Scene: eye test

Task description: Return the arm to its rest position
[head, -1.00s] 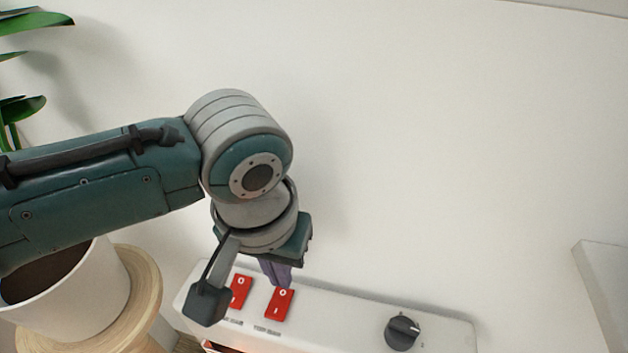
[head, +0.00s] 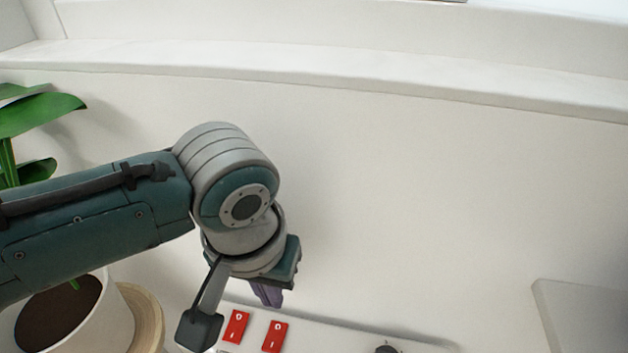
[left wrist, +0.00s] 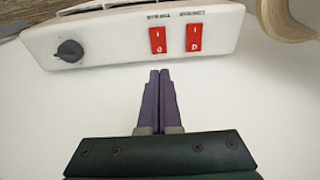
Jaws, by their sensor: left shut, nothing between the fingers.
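My left arm comes in from the left in the head view, and its left gripper (head: 267,294) points down just above the white panel of an appliance (head: 330,335). In the left wrist view the purple fingers of the left gripper (left wrist: 157,76) are together with nothing between them. They point toward the panel's near edge and appear apart from the switches. Two red rocker switches sit on the panel, one at the left (head: 236,326) and one at the right (head: 274,337). They also show in the left wrist view. The right gripper is not in view.
A dark knob (left wrist: 70,50) is on the panel. A potted plant in a white pot (head: 95,325) on a round wooden stand (head: 146,318) is at the left, below my arm. A pale block (head: 585,315) is at the right. The wall (head: 420,200) behind is bare.

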